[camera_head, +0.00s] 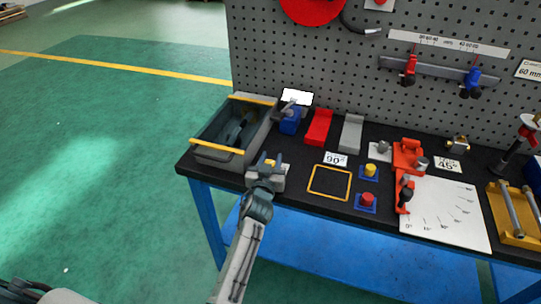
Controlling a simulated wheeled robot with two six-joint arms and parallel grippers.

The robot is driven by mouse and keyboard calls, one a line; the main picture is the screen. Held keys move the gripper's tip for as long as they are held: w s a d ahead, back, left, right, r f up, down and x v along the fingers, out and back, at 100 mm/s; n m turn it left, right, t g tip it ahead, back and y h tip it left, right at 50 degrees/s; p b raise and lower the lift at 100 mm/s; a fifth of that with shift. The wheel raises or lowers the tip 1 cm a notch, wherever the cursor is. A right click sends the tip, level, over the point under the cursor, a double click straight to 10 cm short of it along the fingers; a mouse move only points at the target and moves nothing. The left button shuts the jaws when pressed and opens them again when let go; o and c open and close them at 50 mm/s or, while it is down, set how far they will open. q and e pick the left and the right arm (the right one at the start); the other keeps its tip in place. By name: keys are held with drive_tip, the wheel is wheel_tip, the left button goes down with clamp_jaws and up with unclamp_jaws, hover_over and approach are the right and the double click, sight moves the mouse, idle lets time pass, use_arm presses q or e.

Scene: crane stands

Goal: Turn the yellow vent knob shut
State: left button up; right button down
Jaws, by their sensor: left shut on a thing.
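A small yellow knob (269,162) shows between the fingers of my left gripper (270,165), at the front edge of the black bench top. It appears to belong to a pale grey block (280,179), which the gripper partly covers. My left gripper reaches in from below and is shut on the knob. The fingers hide most of the knob, so its turned angle cannot be read. My right gripper is not in view.
A grey toolbox (216,155) with yellow edges stands just left. A yellow square outline (330,182) lies to the right, with a yellow peg (370,169) and red peg (367,199) beyond. A pegboard (300,60) rises behind the bench.

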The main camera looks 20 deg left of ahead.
use_arm(q)
drive_tip(key=o, duration=1)
drive_tip(key=shift+w, duration=0.1)
drive_tip(key=shift+c, duration=0.2)
drive_tip(key=s+d, duration=0.1)
drive_tip(key=s, duration=0.9)
drive_tip(key=shift+s+p, duration=0.3)
drive_tip(key=shift+s, duration=0.1)
drive_tip(key=shift+f, duration=0.1)
